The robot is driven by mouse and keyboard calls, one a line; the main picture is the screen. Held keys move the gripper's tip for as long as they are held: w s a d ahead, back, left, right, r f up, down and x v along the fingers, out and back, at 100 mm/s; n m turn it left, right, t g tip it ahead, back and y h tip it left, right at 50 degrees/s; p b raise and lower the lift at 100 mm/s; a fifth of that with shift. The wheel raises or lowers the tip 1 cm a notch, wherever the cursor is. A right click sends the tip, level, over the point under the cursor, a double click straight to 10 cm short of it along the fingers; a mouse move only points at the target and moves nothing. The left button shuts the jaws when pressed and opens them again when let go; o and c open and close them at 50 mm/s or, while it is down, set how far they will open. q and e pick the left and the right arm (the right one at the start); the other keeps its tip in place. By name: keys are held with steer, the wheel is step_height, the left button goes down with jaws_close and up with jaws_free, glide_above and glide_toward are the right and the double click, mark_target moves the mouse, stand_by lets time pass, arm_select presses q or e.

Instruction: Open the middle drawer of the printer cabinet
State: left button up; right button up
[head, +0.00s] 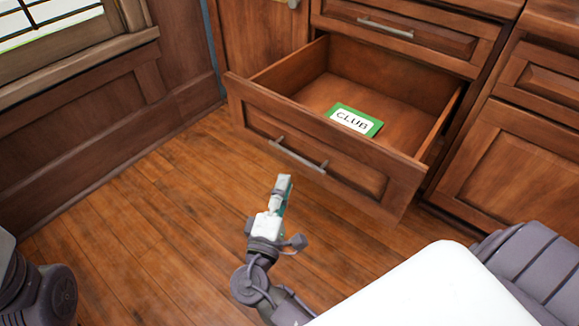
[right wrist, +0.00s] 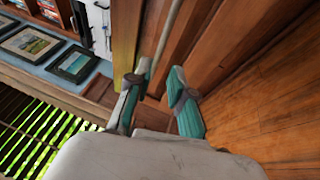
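The wooden cabinet has a drawer (head: 325,165) pulled well out, below a shut drawer (head: 440,40). The open drawer has a metal bar handle (head: 298,155) on its front. A green-edged card reading "CLUB" (head: 353,121) lies inside. My right gripper (head: 283,180) is just in front of and below this handle in the head view, apart from it in the picture. In the right wrist view its two teal fingers (right wrist: 155,78) are spread, with a thin metal bar (right wrist: 166,40) seen beyond and between them. Contact is not visible. My left gripper is out of view.
A cabinet door (head: 262,40) is left of the drawers, and another wooden cabinet (head: 515,160) stands at the right. A panelled wall with a window (head: 45,20) is at the left. The wood floor (head: 150,210) in front is clear.

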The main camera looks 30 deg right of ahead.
steer(key=shift+v, duration=1.6)
